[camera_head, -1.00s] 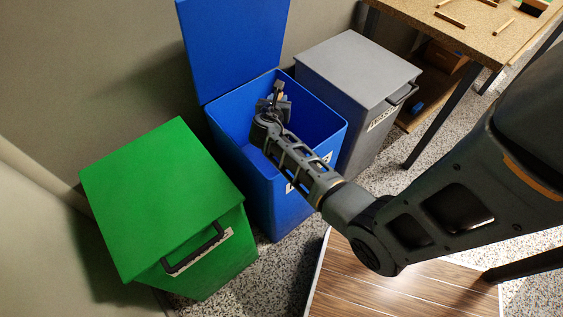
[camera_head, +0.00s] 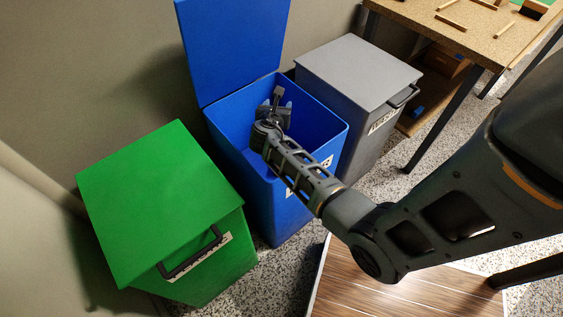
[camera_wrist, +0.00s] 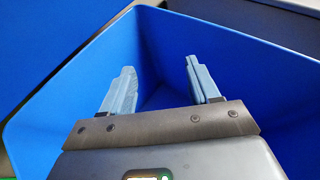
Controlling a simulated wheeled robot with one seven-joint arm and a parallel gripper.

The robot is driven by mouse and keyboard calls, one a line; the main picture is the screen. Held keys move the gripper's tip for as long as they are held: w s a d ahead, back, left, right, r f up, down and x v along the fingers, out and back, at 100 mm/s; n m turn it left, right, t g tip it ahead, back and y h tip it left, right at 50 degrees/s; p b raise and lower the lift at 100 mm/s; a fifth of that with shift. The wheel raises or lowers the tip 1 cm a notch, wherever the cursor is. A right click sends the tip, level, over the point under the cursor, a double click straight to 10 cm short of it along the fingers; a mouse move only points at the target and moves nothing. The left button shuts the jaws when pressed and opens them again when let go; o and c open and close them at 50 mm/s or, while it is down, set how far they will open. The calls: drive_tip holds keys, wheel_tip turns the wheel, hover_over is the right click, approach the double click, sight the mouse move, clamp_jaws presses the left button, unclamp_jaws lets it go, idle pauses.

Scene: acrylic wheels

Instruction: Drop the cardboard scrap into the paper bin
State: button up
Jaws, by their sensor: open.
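The blue bin (camera_head: 276,212) stands between two other bins with its lid (camera_head: 232,45) raised; it matches the paper bin, though my arm covers most of its label. My gripper (camera_head: 280,106) is inside the bin's opening. In the wrist view my gripper (camera_wrist: 160,75) has its two pale blue fingers spread, with nothing between them. The blue walls (camera_wrist: 245,70) of the bin surround the fingers. I see no cardboard scrap in either current view; the lower inside of the bin is partly hidden by my gripper and the walls.
A green bin (camera_head: 160,205) with a closed lid stands at the left. A grey bin (camera_head: 358,70) with a closed lid stands at the right. A workbench (camera_head: 460,25) with wooden pieces is at the upper right. A wood-look surface (camera_head: 385,290) lies below my arm.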

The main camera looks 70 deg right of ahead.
drive_tip(key=p+v, duration=0.1)
drive_tip(key=v, duration=0.6)
drive_tip(key=shift+a, duration=0.4)
drive_tip(key=shift+r, duration=0.1)
